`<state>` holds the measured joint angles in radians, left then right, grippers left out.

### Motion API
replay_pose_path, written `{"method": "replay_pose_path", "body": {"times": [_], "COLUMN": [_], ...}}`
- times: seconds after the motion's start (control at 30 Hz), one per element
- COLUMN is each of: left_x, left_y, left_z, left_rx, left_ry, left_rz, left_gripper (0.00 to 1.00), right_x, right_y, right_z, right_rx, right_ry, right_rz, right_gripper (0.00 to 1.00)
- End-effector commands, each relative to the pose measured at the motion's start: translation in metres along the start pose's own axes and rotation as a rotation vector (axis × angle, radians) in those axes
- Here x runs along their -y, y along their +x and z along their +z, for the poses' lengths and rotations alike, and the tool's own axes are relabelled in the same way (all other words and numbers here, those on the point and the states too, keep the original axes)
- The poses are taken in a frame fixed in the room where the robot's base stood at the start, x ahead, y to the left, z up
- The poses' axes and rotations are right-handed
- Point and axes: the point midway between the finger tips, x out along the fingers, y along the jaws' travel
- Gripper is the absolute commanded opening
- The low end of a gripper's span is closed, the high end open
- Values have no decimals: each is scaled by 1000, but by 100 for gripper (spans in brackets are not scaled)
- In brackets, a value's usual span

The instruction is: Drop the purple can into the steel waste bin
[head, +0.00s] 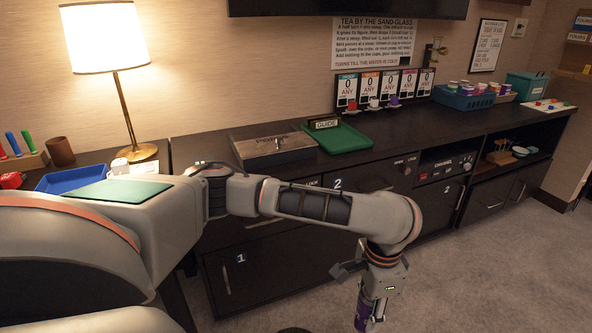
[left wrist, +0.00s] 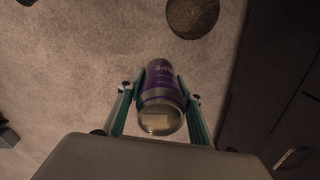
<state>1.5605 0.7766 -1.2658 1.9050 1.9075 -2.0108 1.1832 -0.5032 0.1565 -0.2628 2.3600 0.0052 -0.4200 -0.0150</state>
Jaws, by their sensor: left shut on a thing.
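My left gripper (head: 374,297) hangs down in front of the cabinets at the lower middle of the head view. It is shut on the purple can (head: 362,314). In the left wrist view the can (left wrist: 163,76) sits between the two fingers, its metal end toward the camera, held above the carpet. A round, dark brownish thing (left wrist: 192,14) at the top of the left wrist view, beyond the can and slightly right, looks like the waste bin from above. In the head view only a dark curved edge (head: 295,330) shows at the bottom. My right gripper is not in view.
The dark cabinet row (head: 270,262) stands behind my left gripper and along the right of the left wrist view. Its top bears a wooden box (head: 275,148), a green tray (head: 340,138) and a blue crate (head: 463,98). Carpet (head: 480,270) is clear at the right.

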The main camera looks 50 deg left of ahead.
Motion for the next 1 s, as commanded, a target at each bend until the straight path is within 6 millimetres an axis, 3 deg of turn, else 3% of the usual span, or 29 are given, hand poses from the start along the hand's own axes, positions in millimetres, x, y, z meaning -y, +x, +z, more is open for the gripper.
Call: {"method": "replay_pose_path", "body": {"times": [0.03, 0.27, 0.47, 0.6, 0.8, 1.0], "left_x": [5, 40, 68, 85, 101, 110], "left_y": [24, 113, 190, 238, 291, 326], "left_z": [0, 9, 40, 71, 116, 150], "left_rx": [10, 10, 9, 8, 4, 3], "left_ry": [49, 315, 539, 691, 876, 1002], "left_rz": [8, 8, 8, 6, 4, 3], "left_gripper": [24, 24, 24, 24, 24, 24], "right_x": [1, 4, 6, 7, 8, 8], "right_y": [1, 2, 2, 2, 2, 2], "right_z": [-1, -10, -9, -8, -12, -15], "right_rx": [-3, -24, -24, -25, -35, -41], "right_ry": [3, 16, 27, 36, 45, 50], "right_rz": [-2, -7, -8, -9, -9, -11], "right_gripper": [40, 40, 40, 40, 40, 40]}}
